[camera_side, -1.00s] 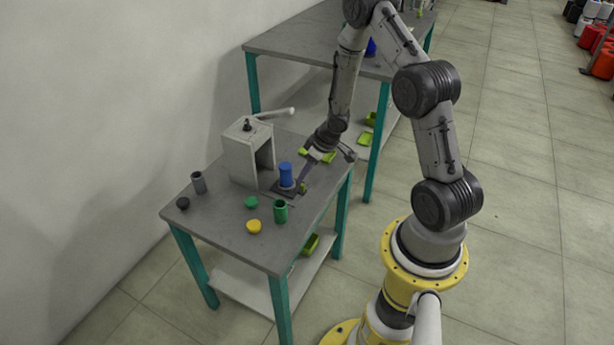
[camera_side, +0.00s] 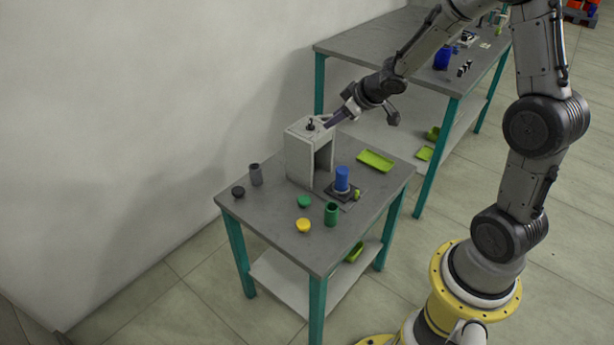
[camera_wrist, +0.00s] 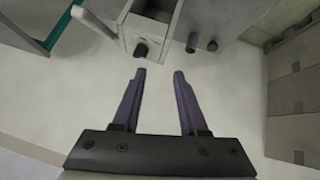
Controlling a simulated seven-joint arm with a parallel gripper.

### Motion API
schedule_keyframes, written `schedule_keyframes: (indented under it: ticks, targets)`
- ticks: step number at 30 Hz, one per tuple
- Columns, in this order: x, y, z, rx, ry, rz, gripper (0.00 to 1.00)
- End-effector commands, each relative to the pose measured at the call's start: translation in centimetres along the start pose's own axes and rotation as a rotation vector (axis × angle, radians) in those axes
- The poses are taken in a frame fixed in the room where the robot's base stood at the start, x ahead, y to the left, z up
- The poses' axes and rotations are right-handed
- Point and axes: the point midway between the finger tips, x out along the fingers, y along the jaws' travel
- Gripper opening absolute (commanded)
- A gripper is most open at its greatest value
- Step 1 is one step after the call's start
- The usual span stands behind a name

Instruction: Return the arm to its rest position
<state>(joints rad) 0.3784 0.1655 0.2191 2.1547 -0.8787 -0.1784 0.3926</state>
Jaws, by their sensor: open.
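My gripper (camera_side: 338,116) is raised beside the top of the grey box-shaped press (camera_side: 306,150) in the side view. In the wrist view my gripper (camera_wrist: 159,73) shows two purple fingers apart with nothing between them. The press (camera_wrist: 148,22) is beyond the fingertips there, with its white lever (camera_wrist: 93,22) on the left. In the side view the lever is not clearly seen. A blue bobbin (camera_side: 342,178) stands upright on a dark base plate (camera_side: 333,191) in front of the press, clear of the gripper.
The table (camera_side: 275,225) also holds a lime tray (camera_side: 375,160), a grey cup (camera_side: 255,174), a black cap (camera_side: 238,192), a green cap (camera_side: 304,202), a green cup (camera_side: 331,214) and a yellow cap (camera_side: 304,225). A second table (camera_side: 400,45) stands behind. The wall is close on the left.

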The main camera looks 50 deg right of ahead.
Motion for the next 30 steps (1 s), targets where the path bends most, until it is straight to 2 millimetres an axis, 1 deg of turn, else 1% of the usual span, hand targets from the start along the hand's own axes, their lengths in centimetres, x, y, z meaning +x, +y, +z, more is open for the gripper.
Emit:
schedule_keyframes:
  ticks: [1,4,7,8,9,11,12,14,15,17,18,20,21,24,27,30]
  targets:
    - [-2.4,-0.5,-1.9,-0.008,0.038,0.025,0.42]
    - [-6.9,-1.2,-4.2,-0.004,0.085,0.071,0.42]
    - [-11.4,-2.2,-5.3,0.015,0.122,0.105,0.42]
    - [-12.8,-2.5,-5.4,0.025,0.129,0.112,0.42]
    - [-14.5,-3.0,-5.5,0.036,0.140,0.119,0.42]
    - [-17.1,-3.8,-5.2,0.058,0.149,0.123,0.42]
    - [-18.7,-4.3,-4.7,0.072,0.151,0.122,0.42]
    - [-20.9,-5.2,-3.7,0.096,0.150,0.113,0.42]
    - [-22.2,-5.8,-2.9,0.113,0.144,0.102,0.42]
    - [-24.0,-6.8,-1.4,0.135,0.129,0.080,0.42]
    - [-25.0,-7.5,-0.2,0.149,0.115,0.061,0.42]
    - [-26.3,-8.6,1.6,0.168,0.086,0.028,0.42]
    - [-27.0,-9.4,3.1,0.180,0.056,0.002,0.42]
    - [-27.9,-11.1,6.2,0.201,-0.032,-0.056,0.42]
    - [-27.9,-12.4,8.7,0.207,-0.133,-0.103,0.42]
    - [-28.1,-13.2,10.0,0.200,-0.196,-0.131,0.42]
